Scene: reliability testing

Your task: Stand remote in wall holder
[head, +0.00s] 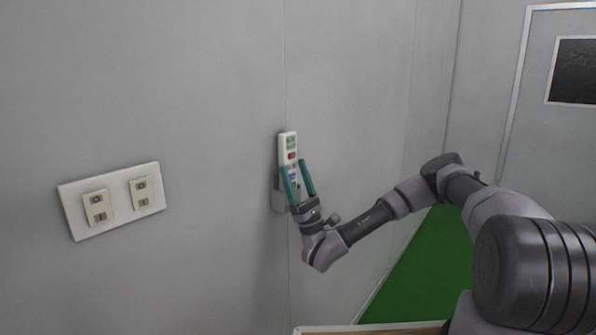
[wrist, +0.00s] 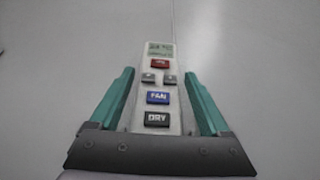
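The remote (head: 289,148) is white with a small screen and coloured buttons. It stands upright at the wall in the head view. In the wrist view the remote (wrist: 157,80) shows its red, blue FAN and dark DRY buttons; its lower end is hidden by my gripper. The grey wall holder (head: 278,196) shows partly behind my gripper, at the remote's lower end. The remote appears to stand in it, but its base is hidden. My gripper (head: 298,168) is open, its teal fingers on either side of the remote with gaps visible in the wrist view (wrist: 160,72).
A white switch plate (head: 112,200) is on the wall to the left. A door (head: 560,140) with a dark window is at the far right. Green floor (head: 425,265) shows below my arm. The edge of a board or table (head: 365,329) is at the bottom. The wall around the remote is bare.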

